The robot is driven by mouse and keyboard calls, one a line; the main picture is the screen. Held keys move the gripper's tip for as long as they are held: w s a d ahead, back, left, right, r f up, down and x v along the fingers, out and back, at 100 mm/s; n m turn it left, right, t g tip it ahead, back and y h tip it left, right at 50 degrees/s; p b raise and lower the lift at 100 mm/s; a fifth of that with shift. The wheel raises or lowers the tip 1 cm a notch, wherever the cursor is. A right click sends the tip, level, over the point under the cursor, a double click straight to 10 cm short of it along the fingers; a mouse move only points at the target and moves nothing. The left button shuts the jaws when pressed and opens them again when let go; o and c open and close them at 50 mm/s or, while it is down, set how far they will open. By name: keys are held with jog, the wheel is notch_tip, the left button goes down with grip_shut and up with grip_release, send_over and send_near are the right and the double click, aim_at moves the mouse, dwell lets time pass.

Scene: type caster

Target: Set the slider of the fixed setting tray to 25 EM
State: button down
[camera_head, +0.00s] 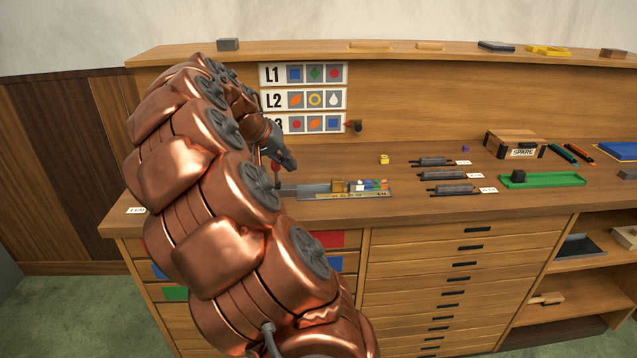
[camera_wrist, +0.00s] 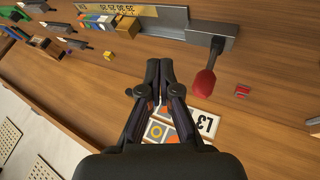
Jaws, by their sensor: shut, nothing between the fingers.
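The grey setting tray (camera_head: 316,188) lies on the worktop near its front edge. It also shows at the top of the wrist view (camera_wrist: 180,18). A yellow number scale (camera_wrist: 97,4) with figures such as 35, 30 and 25 runs along it. A brass-coloured block (camera_wrist: 126,26) sits in the tray beside coloured blocks (camera_wrist: 95,22). A red-knobbed lever (camera_wrist: 204,82) stands at the tray's bare end; its knob also shows in the head view (camera_head: 276,168). My gripper (camera_wrist: 160,66) is shut and empty, apart from the tray and lever. Which mark the slider is at cannot be read.
Several dark tools (camera_head: 445,175) with white labels lie right of the tray. A green tray (camera_head: 545,181) and SPARE box (camera_head: 513,144) are farther right. A card board (camera_head: 303,99) is behind. A yellow cube (camera_head: 384,159) lies behind the tray. My arm hides the worktop's left part.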

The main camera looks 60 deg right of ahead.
aim_at(332, 184)
jog(key=p+x, duration=0.1)
jog(key=x, duration=0.9)
jog(key=shift+p, duration=0.3)
jog(key=shift+s+d+r+p, duration=0.1)
jog(key=shift+s+d+p, duration=0.2)
jog(key=shift+s+d, duration=0.95)
jog(key=shift+s, duration=0.3)
jog(key=shift+s+d, duration=0.45)
jog(key=shift+s, duration=0.1)
